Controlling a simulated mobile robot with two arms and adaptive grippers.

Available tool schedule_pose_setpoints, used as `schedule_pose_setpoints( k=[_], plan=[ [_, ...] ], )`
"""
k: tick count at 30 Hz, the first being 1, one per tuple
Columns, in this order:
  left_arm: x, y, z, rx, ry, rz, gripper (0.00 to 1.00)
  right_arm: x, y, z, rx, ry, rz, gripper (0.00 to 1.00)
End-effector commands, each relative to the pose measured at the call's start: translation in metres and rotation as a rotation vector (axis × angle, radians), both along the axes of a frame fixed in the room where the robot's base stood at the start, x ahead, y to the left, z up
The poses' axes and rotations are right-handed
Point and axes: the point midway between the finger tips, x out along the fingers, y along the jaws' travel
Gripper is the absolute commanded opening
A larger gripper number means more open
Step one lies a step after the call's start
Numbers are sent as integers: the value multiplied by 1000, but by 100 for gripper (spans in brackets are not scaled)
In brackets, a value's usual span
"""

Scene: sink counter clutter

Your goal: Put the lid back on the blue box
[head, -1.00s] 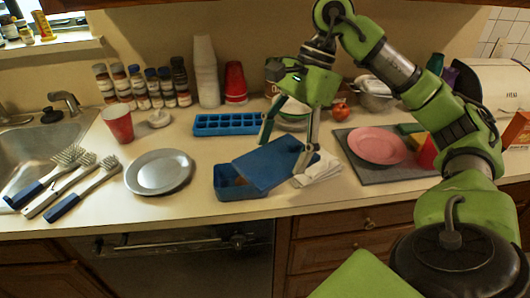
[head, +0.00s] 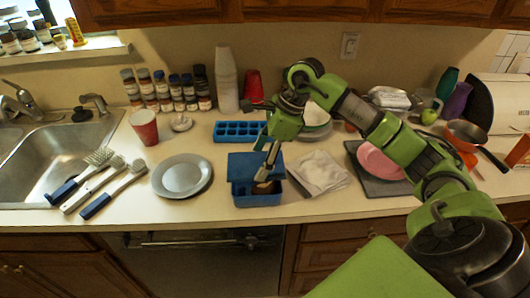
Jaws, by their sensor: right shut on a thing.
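The blue box (head: 256,201) stands near the counter's front edge, right of the grey plate. Its blue lid (head: 243,166) is above the box's back and left part. The front right of the box shows open, with something brown inside. My right gripper (head: 267,168) is shut on the lid at its right side. I cannot tell whether the lid touches the box rim. My left gripper is not in view.
A blue ice tray (head: 239,132) lies behind the box. A grey plate (head: 182,175) lies to the left, and a folded white cloth (head: 319,172) to the right. A pink plate (head: 380,161) is partly hidden by my right arm.

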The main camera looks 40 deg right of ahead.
Motion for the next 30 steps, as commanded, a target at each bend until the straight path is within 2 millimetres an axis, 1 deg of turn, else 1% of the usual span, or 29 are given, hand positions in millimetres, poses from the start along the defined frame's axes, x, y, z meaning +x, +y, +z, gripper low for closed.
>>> schedule_pose_setpoints(
  k=[14, 15, 18, 23, 30],
  plan=[
    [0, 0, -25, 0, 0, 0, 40, -1, 0, -42, 1, 1, 3, 50],
    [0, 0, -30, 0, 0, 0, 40, 0, 0, -47, 0, 0, 2, 50],
    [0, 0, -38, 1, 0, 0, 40, 0, 0, -55, -1, 1, 2, 50],
    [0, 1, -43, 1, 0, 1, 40, 0, 0, -61, 0, -1, 2, 50],
    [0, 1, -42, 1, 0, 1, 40, 0, 0, -61, 0, -1, 2, 50]
  ],
)
